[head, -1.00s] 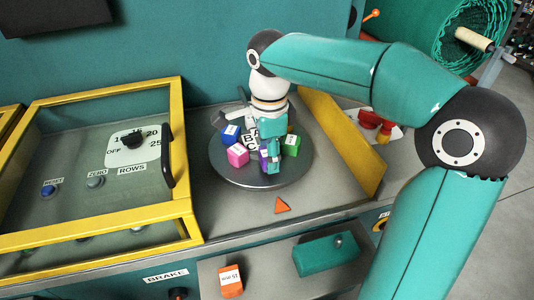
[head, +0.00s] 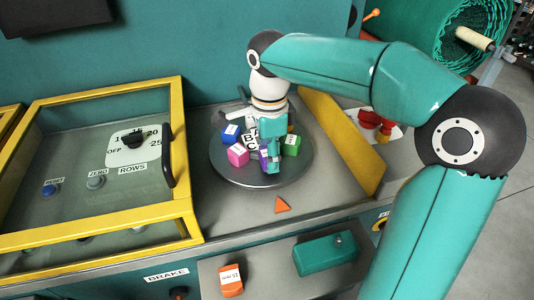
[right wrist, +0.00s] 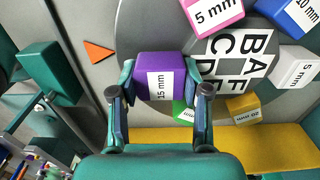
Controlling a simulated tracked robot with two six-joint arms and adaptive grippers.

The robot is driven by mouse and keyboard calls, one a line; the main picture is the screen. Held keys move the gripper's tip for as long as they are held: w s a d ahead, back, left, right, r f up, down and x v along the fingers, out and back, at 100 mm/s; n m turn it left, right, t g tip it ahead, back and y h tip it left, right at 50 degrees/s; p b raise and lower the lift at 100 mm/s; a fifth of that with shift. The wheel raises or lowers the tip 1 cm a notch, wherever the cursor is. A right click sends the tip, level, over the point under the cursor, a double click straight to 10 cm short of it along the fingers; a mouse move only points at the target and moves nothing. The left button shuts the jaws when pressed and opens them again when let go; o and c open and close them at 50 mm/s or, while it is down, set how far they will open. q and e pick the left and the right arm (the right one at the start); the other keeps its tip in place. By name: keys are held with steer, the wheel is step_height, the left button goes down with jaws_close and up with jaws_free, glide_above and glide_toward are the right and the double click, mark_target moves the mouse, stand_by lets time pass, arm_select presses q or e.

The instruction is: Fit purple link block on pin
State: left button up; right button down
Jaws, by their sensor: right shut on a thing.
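The purple link block (right wrist: 160,78), labelled 15 mm, sits between the fingers of my right gripper (right wrist: 160,98) in the right wrist view. The right gripper is shut on it. In the head view the right gripper (head: 271,162) points down over the front part of a round grey disc (head: 235,178), and only a sliver of the purple block shows beside the fingers. I cannot tell whether the block touches the disc. I cannot make out the pin for certain. My left gripper is not in view.
Pink (head: 238,154), blue (head: 231,134) and green (head: 291,145) blocks stand on the disc around a lettered plate (right wrist: 238,58). White (right wrist: 295,68) and yellow (right wrist: 243,108) blocks also show. A yellow-framed clear cover (head: 186,150) is left. An orange block (head: 231,281) lies in front.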

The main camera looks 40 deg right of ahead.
steer(key=shift+f, duration=0.15)
stand_by(1.1)
steer(key=c, duration=0.8)
jaws_free()
steer(key=o, duration=0.3)
steer(key=shift+o, duration=0.2)
step_height(320, 180, up, 12)
